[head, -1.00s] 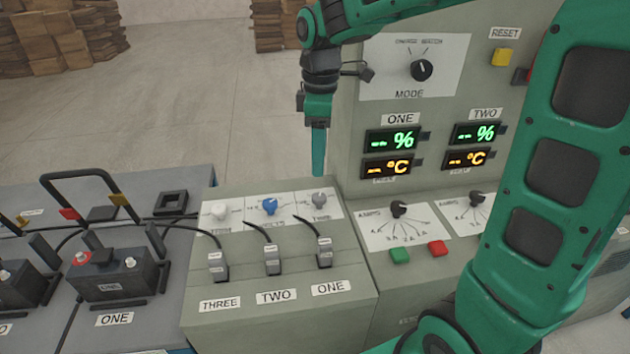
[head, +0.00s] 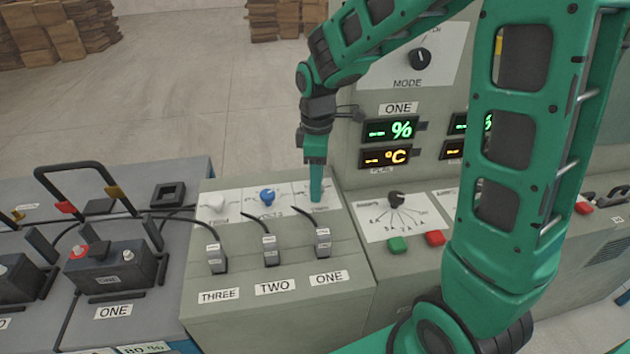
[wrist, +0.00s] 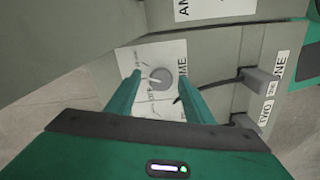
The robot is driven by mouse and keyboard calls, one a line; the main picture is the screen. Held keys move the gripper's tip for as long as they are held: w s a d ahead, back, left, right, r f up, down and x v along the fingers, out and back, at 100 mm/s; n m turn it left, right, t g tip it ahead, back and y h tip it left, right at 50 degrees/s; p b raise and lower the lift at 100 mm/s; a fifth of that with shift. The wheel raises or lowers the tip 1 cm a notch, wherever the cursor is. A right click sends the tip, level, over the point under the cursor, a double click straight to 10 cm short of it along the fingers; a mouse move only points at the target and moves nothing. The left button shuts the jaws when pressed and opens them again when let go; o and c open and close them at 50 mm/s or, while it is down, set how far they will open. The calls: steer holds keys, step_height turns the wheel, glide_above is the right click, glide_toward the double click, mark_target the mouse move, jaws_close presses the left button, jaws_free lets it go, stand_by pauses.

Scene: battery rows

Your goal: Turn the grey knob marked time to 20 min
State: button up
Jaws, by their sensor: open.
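The grey time knob (wrist: 160,78) shows in the wrist view, on a white dial plate (wrist: 150,55) whose label reads in part "ME". My gripper (wrist: 158,92) is open, with one teal finger on each side of the knob in that view. I cannot tell whether the fingers touch it. In the head view my gripper (head: 316,198) points straight down over the rightmost dial on the sloped panel and hides the grey knob. The scale marks are too small to read.
A blue knob (head: 267,196) and a white knob (head: 216,203) sit to the left. The tall cabinet with the displays (head: 390,129) rises behind to the right.

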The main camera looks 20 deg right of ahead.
steer(key=c, duration=1)
steer(key=shift+m, duration=1.7)
steer(key=shift+c, duration=0.2)
steer(key=shift+w, duration=0.1)
steer(key=o, duration=1)
steer(key=shift+o, duration=0.2)
step_height(320, 180, up, 11)
steer(key=shift+f, duration=0.15)
